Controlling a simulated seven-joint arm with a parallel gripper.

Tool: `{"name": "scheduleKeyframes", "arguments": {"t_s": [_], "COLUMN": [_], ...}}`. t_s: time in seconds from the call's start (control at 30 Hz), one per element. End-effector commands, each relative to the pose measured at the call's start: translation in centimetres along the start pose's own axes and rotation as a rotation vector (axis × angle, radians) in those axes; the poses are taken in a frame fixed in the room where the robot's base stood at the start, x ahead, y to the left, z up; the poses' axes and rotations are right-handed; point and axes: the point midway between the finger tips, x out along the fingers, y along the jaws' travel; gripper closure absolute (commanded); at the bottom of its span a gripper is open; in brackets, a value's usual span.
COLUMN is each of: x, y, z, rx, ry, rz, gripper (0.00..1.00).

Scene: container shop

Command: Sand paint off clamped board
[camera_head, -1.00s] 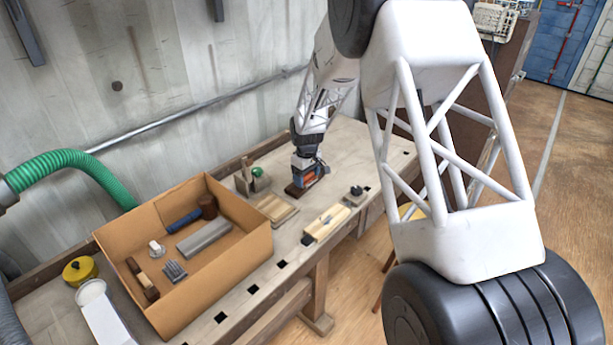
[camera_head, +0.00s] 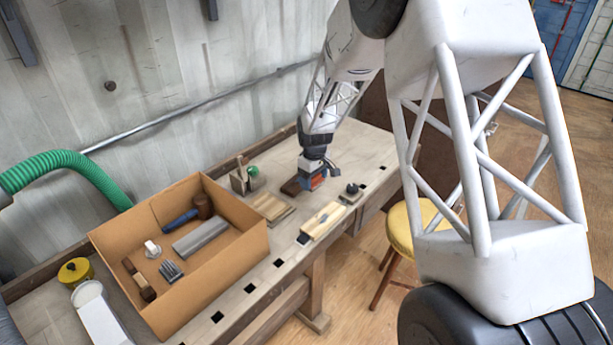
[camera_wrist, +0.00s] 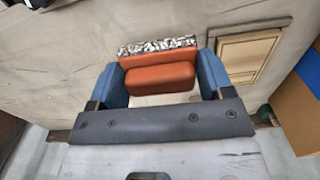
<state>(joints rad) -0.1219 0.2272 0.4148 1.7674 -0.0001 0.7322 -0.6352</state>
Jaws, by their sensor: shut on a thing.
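My gripper (camera_head: 315,181) is over the far part of the workbench. In the wrist view its two blue fingers are shut on an orange-red block (camera_wrist: 160,76). A speckled black-and-white strip (camera_wrist: 158,46) runs along the block's far edge. A dark brown flat piece (camera_head: 291,187) lies on the bench just left of the gripper. I cannot tell whether the block touches the bench. A pale wooden board (camera_head: 323,221) with a light object on it lies near the front edge, with a dark part (camera_head: 303,240) at its near end. I cannot make out paint or a clamp for certain.
A cardboard box (camera_head: 245,213) with several tools stands at the left of the bench (camera_head: 283,236). Left of the gripper are a wooden panel (camera_head: 271,207) and a holder with a green knob (camera_head: 253,171). A small black-knobbed item (camera_head: 352,189) stands right. A yellow stool (camera_head: 408,222) stands below.

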Motion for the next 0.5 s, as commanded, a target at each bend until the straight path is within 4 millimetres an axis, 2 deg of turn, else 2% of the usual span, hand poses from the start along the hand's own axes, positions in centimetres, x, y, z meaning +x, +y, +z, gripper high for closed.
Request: {"name": "scheduleKeyframes", "arguments": {"t_s": [0.3, 0.5], "x": [-1.8, -2.4], "y": [-1.7, -2.5], "z": [5.6, 7.8], "rx": [0.001, 0.000], "ry": [0.001, 0.001], "rz": [0.001, 0.001], "gripper": [0.45, 0.45]}}
